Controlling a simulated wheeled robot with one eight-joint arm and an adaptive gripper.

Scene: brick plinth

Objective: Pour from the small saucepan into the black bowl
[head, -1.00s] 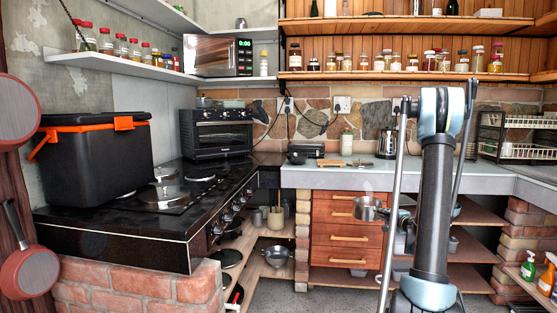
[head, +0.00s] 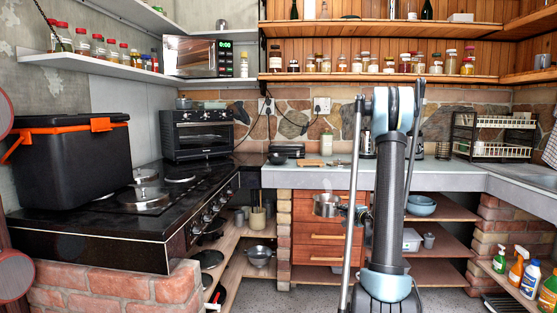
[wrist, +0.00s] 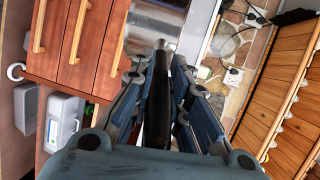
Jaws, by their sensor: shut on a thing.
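The small saucepan (head: 327,205) is a shiny metal pan in front of the wooden drawers, below counter height in the head view. Its metal body (wrist: 158,32) also shows at the top of the wrist view. My gripper (head: 350,213) is shut on its dark handle (wrist: 158,108), which runs between the fingers (wrist: 163,75) in the wrist view. The pan looks about level; its contents cannot be made out. The black bowl (head: 277,159) sits on the grey counter near its left end, beyond and to the left of the pan. The pan and bowl are apart.
The grey counter (head: 375,178) holds a wooden board (head: 313,163), a jar (head: 326,142) and a dish rack (head: 493,135). The black stove (head: 100,225) stands left on bricks. Open shelves flank the drawers. Bare floor shows below.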

